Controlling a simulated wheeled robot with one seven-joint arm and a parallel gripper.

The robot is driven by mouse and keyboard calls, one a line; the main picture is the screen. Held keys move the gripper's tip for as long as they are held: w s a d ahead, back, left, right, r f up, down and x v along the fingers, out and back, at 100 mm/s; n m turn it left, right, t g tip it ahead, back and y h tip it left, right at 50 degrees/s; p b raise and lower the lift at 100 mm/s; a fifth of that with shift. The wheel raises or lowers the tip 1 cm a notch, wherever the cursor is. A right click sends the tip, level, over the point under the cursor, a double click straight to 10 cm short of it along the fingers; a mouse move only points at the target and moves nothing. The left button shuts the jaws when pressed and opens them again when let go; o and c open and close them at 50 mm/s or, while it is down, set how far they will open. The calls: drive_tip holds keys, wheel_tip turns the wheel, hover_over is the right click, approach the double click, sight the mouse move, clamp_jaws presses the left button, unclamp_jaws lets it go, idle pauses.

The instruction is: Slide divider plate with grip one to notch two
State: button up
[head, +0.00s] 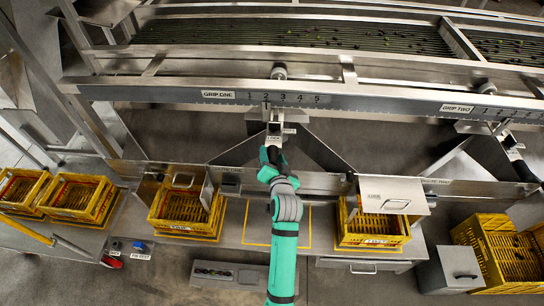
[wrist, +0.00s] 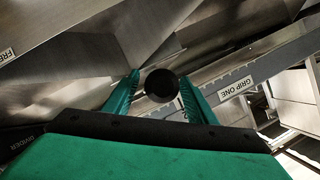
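The grip-one carriage (head: 271,114) hangs on the long steel rail (head: 190,94) below the GRIP ONE label (head: 218,94). It sits near the 2 of the marks 1 to 5. Small LOCK and FREE labels are beside it. Slanted metal plates spread below it; which is the divider plate I cannot tell. My gripper (head: 271,155) is just below the carriage in the head view. In the wrist view my gripper (wrist: 159,76) has its teal fingers apart, either side of a round black grip end (wrist: 161,85). A gap shows left of the grip; contact on the right is unclear.
A second carriage (head: 500,128) is near the GRIP TWO label (head: 457,108). Yellow crates (head: 180,229) (head: 372,241) stand below on the bench. Steel chute walls (head: 435,186) lie beneath the rail. A yellow-outlined bench area (head: 258,223) looks clear around my arm.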

drive_tip(key=v, duration=1)
drive_tip(key=shift+s, duration=0.4)
drive_tip(key=s+a+f+n+h, duration=0.1)
drive_tip(key=s+f, duration=0.3)
drive_tip(key=s, duration=0.5)
drive_tip(key=s+a+f+n+h, duration=0.1)
drive_tip(key=s+f, duration=0.3)
drive_tip(key=s, duration=0.6)
drive_tip(key=s+a+r+n, duration=0.2)
drive_tip(key=s, duration=0.7)
drive_tip(key=s+a+r+n+t+y, duration=0.1)
drive_tip(key=s+a+r+n, duration=0.1)
drive_tip(key=s, duration=0.7)
drive_tip(key=shift+r, duration=0.75)
drive_tip(key=shift+s+a, duration=0.1)
